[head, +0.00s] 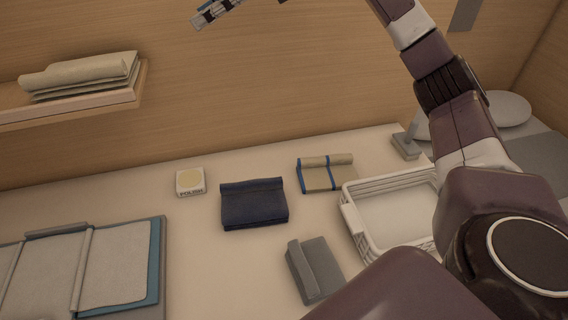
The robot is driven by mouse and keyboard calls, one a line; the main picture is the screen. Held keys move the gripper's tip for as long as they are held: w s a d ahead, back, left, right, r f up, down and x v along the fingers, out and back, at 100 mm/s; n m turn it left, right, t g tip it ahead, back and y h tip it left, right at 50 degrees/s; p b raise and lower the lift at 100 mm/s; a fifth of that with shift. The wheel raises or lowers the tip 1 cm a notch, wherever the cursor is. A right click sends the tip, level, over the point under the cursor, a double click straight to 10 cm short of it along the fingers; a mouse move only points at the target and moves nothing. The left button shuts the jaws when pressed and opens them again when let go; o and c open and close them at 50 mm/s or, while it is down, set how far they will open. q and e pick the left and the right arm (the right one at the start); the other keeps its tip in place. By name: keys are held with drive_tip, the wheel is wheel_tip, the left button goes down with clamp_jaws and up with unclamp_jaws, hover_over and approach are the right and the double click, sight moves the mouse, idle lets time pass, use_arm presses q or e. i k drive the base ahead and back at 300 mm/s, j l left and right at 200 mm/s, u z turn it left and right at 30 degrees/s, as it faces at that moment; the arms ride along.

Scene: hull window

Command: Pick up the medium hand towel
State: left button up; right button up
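Several folded cloths lie on the pale table, and I cannot tell for sure which is the medium hand towel. A navy folded cloth (254,205) lies in the middle. A beige folded cloth with blue stripes (317,178) lies behind it to the right. A smaller grey folded cloth (321,272) lies nearer, to the right. My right gripper (210,14) is at the top edge, partly cut off, high above and apart from the cloths. Its finger opening is unclear, and nothing shows held in it. My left gripper is out of view.
A white basket (348,219) stands at right, partly behind my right arm. A small box marked polish (190,182) stands left of the navy cloth. A grey panelled board with a blue edge (155,262) lies at left. A wall shelf (75,113) holds folded cloths (80,76).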

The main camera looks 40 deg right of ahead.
sight(258, 202)
drive_tip(key=z, duration=0.8)
drive_tip(key=k+l, duration=0.15)
drive_tip(key=l, duration=0.15)
drive_tip(key=k+l, duration=0.15)
drive_tip(key=l, duration=0.15)
